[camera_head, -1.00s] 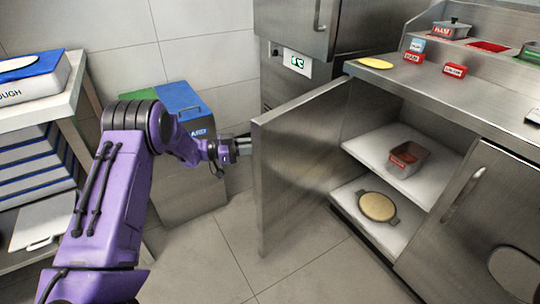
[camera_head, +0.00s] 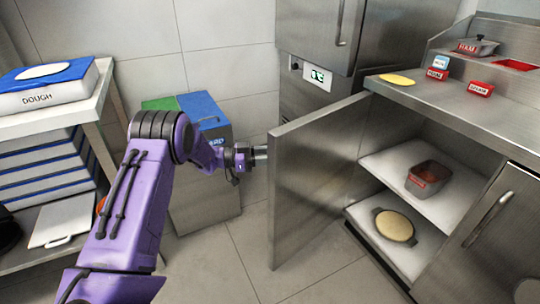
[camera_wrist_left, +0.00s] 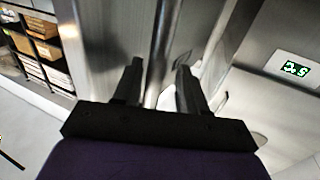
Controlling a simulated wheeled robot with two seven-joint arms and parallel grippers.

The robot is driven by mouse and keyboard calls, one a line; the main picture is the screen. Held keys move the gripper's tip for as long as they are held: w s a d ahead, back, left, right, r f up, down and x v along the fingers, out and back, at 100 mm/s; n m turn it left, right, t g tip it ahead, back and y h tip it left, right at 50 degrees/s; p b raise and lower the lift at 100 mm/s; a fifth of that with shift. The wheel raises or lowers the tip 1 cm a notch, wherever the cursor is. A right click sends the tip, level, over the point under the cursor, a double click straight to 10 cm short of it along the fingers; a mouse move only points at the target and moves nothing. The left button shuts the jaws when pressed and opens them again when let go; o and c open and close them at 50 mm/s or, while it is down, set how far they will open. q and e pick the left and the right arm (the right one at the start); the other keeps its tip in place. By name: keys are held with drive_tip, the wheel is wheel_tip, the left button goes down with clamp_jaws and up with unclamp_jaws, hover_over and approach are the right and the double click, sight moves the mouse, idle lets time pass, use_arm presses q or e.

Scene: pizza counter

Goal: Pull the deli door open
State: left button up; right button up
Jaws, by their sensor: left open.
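The deli door (camera_head: 318,178) is a steel cabinet door that stands swung wide open, showing the shelves inside the counter. My left gripper (camera_head: 262,154) is at the door's outer side, near its upper free edge. In the left wrist view its two dark fingers (camera_wrist_left: 160,82) are apart, with a vertical steel bar or edge (camera_wrist_left: 162,50) between them. I cannot tell whether they touch it. The door's handle is hidden in the head view. My right gripper is not in view.
Inside the cabinet, a red-labelled container (camera_head: 428,178) sits on the upper shelf and a round pan (camera_head: 394,226) on the lower. A grey bin (camera_head: 203,195) stands behind my left arm. A dough rack (camera_head: 60,118) is at left. Floor before the door is clear.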

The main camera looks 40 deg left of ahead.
use_arm(q)
drive_tip(key=v, duration=1)
drive_tip(key=shift+s+a, duration=0.15)
drive_tip(key=shift+a, duration=0.05)
